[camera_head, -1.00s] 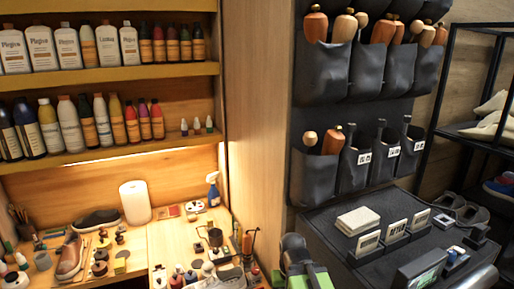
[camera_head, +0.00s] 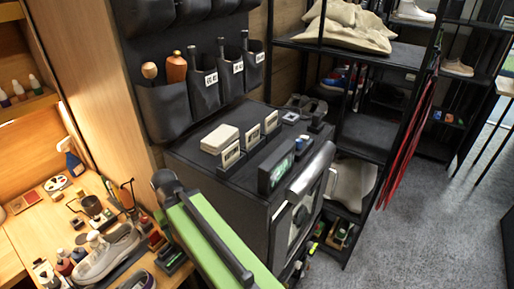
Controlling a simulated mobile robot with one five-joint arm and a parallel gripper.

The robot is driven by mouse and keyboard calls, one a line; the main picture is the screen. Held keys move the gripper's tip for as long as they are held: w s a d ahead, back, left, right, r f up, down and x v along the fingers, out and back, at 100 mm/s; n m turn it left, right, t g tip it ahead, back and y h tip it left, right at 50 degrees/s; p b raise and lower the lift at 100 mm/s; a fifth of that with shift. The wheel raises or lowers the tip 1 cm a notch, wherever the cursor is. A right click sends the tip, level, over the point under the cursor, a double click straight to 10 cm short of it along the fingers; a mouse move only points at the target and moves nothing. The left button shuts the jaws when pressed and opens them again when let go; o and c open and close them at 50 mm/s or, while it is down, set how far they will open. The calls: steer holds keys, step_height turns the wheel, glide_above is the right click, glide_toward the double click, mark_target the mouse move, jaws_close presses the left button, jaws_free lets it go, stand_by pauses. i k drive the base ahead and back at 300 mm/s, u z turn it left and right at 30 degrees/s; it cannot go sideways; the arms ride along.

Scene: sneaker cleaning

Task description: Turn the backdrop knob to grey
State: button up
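No backdrop knob that I can make out is in view, and no grey setting or backdrop is recognisable. A black cabinet (camera_head: 207,173) stands in the middle, with a rounded front and a small dark-framed green display (camera_head: 276,172) at its top front edge.
A wooden workbench (camera_head: 22,232) at left holds a grey shoe (camera_head: 108,252), a spray bottle (camera_head: 72,160) and small bottles. Black pockets (camera_head: 166,110) hang above the cabinet. Black shelving (camera_head: 378,135) stands to the right. Grey floor (camera_head: 425,215) at right is open.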

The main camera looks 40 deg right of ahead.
mark_target(309, 245)
steer(key=z, duration=0.2)
steer(key=k, duration=0.55)
steer(key=u, duration=1.9)
steer(key=k, duration=1.3)
steer(key=z, duration=2.25)
steer(key=i, duration=0.55)
steer(key=u, duration=0.1)
